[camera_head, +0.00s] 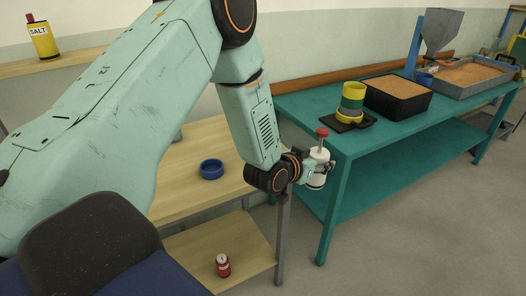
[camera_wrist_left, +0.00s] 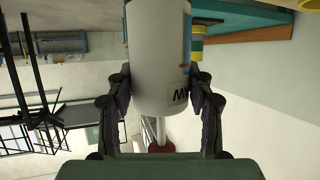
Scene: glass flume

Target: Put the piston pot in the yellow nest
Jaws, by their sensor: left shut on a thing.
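The piston pot (camera_head: 317,170) is a white cylinder with a thin rod and a red knob on top. My left gripper (camera_head: 308,168) is shut on its side and holds it roughly upright in the air, off the near left corner of the teal table. In the left wrist view the white pot (camera_wrist_left: 158,55) sits between both fingers, with dark lettering partly visible. A yellow ring (camera_head: 348,117), which looks like the yellow nest, sits on a black base on the teal table. A green and yellow cylinder (camera_head: 353,93) rises at it; I cannot tell whether they are separate. My right gripper is not in view.
A black box of brown grains (camera_head: 398,108) stands beside the yellow ring on the teal table (camera_head: 310,110). Farther right are a metal tray (camera_head: 470,77) and a hopper (camera_head: 438,28).

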